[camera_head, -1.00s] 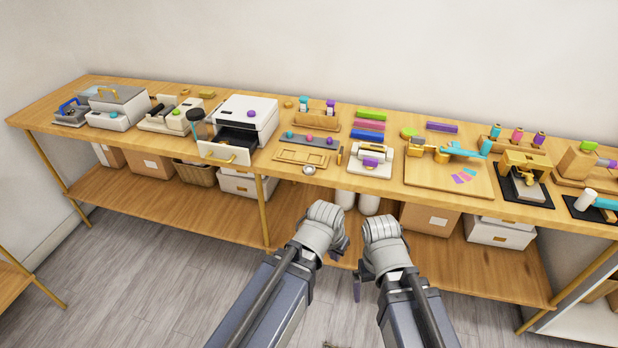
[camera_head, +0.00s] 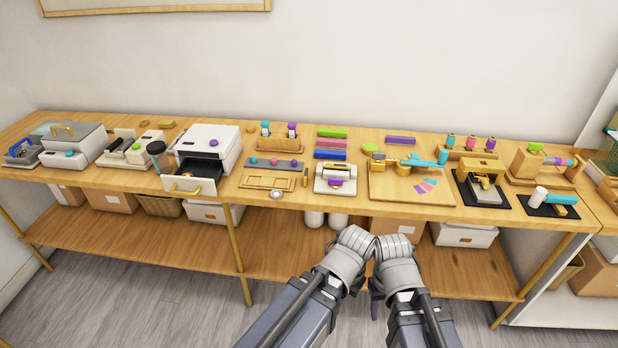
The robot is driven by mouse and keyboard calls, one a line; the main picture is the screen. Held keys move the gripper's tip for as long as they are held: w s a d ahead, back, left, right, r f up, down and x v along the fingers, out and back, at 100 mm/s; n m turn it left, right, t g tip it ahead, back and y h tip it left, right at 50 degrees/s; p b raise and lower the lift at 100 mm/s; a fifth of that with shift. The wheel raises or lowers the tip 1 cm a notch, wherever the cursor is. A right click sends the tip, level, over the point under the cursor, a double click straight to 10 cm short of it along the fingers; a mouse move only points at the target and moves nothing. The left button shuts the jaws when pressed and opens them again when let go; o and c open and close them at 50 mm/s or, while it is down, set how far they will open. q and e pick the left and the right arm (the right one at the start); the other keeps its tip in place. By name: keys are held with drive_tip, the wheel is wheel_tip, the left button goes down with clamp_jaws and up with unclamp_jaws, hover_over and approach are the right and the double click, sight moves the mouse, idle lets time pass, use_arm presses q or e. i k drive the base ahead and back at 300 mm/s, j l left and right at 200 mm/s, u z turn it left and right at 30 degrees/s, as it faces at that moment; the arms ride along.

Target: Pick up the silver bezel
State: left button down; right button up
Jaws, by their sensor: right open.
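The silver bezel (camera_head: 276,194) looks like a small round silver piece at the front edge of the wooden table, just in front of a shallow wooden tray (camera_head: 247,182). My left gripper (camera_head: 350,255) and my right gripper (camera_head: 377,290) are close together in front of the table, below its top. Both are to the right of the bezel and apart from it. The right gripper is open, with nothing seen in it. The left fingers are mostly hidden by the wrist, so their opening cannot be made out.
A white machine with an open drawer (camera_head: 190,186) stands left of the bezel, the drawer jutting over the front edge. A grey strip with colored pieces (camera_head: 262,162) lies behind the tray. A white press (camera_head: 335,183) stands to the right. A lower shelf (camera_head: 270,255) runs underneath.

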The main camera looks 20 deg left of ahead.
sight(276, 194)
drive_tip(key=i+j+z, duration=0.1)
drive_tip(key=j+z, duration=0.45)
drive_tip(key=z, duration=0.15)
drive_tip(key=j+z, duration=0.45)
drive_tip(key=j, duration=0.4)
drive_tip(key=k+j, duration=0.15)
drive_tip(key=j, duration=0.3)
drive_tip(key=j+z, duration=0.15)
drive_tip(key=j, duration=0.35)
drive_tip(key=k+j, duration=0.15)
drive_tip(key=j, duration=0.35)
drive_tip(key=k+j+z, duration=0.15)
drive_tip(key=j, duration=0.3)
drive_tip(key=i, duration=0.05)
